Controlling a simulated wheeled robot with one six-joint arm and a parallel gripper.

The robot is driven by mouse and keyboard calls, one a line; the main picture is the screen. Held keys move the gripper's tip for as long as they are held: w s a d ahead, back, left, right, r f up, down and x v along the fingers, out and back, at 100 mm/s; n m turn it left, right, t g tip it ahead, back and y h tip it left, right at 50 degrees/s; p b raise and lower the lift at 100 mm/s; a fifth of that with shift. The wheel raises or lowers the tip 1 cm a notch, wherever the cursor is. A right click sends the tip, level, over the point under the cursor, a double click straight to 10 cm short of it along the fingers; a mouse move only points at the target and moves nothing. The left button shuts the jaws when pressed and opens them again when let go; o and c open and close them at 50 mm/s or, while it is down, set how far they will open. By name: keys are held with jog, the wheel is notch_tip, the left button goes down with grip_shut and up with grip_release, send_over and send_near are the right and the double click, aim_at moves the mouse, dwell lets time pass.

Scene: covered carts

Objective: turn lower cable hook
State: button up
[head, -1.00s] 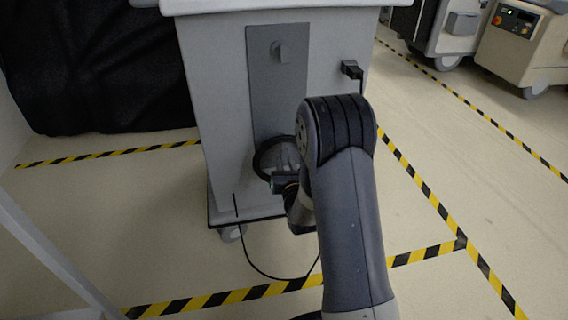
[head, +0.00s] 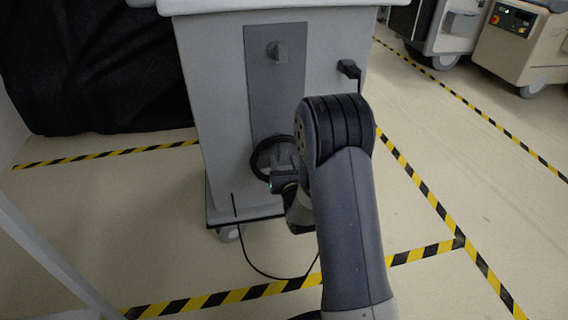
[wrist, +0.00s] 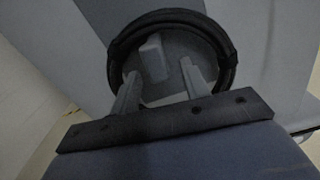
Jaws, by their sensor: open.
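The lower cable hook (wrist: 153,58) is a pale upright tab on a grey round base in the wrist view. A black cable coil (wrist: 222,45) loops around it; the coil also shows in the head view (head: 256,160) low on the cart's grey panel. My gripper (wrist: 159,71) is open. Its two pale fingers reach inside the coil, one on each side below the hook, with a gap visible to the tab. Whether the fingertips touch the base is unclear. In the head view my arm hides much of the lower hook and the fingers.
An upper hook (head: 277,50) sits high on the panel of the grey cart (head: 222,110). A black plug or bracket (head: 349,69) sticks out at right. A thin cable (head: 262,273) hangs to the floor. Black covering (head: 95,70) stands left; other carts (head: 525,50) stand far right.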

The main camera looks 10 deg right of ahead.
jog(key=s+p, duration=0.1)
jog(key=s, duration=0.9)
jog(key=shift+s+p, duration=0.35)
jog(key=shift+s, duration=0.05)
jog(key=w+b, duration=0.1)
jog(key=w, duration=0.9)
jog(key=shift+w+b, duration=0.4)
